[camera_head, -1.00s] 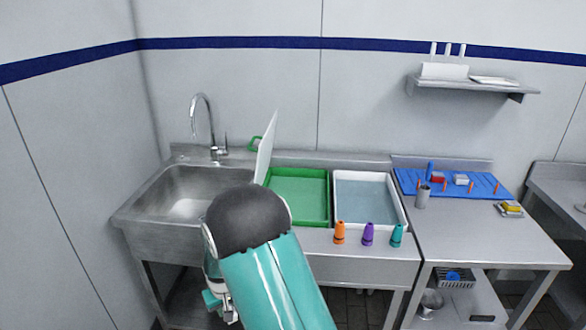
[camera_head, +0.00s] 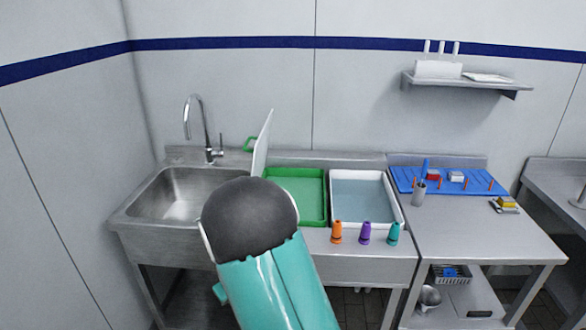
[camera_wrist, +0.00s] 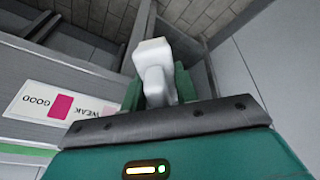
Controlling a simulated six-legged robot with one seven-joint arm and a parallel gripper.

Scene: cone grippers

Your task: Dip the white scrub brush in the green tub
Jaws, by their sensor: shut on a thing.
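My gripper (camera_wrist: 158,86) has two green fingers, shut on the white scrub brush (camera_wrist: 155,62), which sticks up between them in the wrist view. Only a blocky white part of the brush shows, and no bristles can be made out. In the head view my dark and teal arm hides most of the gripper and the brush, in front of the sink unit. The green tub (camera_head: 323,205) sits on the counter right of the sink, holding green-looking liquid. The brush is apart from the tub, on the near side of the counter.
A white tub (camera_head: 396,210) stands right of the green one. Orange, purple (camera_head: 365,233) and teal cones line the counter's front edge. A white board (camera_head: 262,145) stands upright between sink (camera_head: 180,195) and green tub. A blue pegboard (camera_head: 405,180) lies right. The wrist view shows a GOOD/WEAK label (camera_wrist: 35,103).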

